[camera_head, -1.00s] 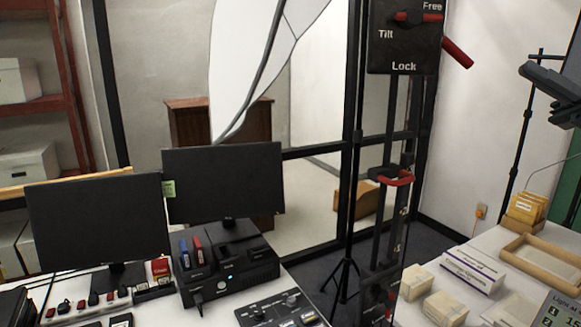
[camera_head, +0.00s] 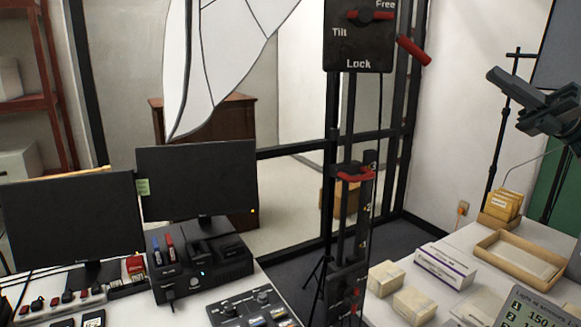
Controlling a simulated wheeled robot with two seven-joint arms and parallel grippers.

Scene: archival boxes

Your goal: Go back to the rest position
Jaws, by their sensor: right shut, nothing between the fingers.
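My right gripper (camera_head: 501,79) is at the upper right of the head view, dark grey, with its arm coming in from the right edge. Its fingers point left and are shut with nothing between them. It is in the air, in front of the pale wall and a dark stand, clear of the table below. My left gripper is out of view.
A black column with a Tilt/Free/Lock panel (camera_head: 358,40) and red levers stands mid-right. The right table holds small cartons (camera_head: 415,306), a white box (camera_head: 445,266), a wooden tray (camera_head: 490,246) and a card file (camera_head: 502,206). Two monitors (camera_head: 197,180) stand on the left desk.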

